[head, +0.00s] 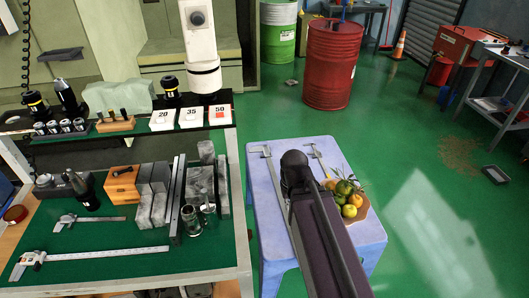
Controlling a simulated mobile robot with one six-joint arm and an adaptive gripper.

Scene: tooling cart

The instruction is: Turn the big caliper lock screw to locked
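Several calipers are in the head view. A long silver caliper (110,256) lies on the cart's green mat at the front left, its jaws at the left end. A shorter caliper (88,219) lies behind it. Another long caliper (275,178) lies on the blue stool, partly behind my arm, and a smaller one (320,158) lies to its right. I cannot tell for certain which is the task's big caliper. The lock screws are too small to make out, as is their setting. My dark arm reaches over the stool; its rounded end hides my gripper and whatever is below it.
The blue stool (262,218) also holds a plate of fruit (349,197) right beside my arm. The cart (196,258) carries grey blocks, a wooden box (122,184), and a raised shelf with tool holders. A red drum (332,65) stands behind. Green floor is open at right.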

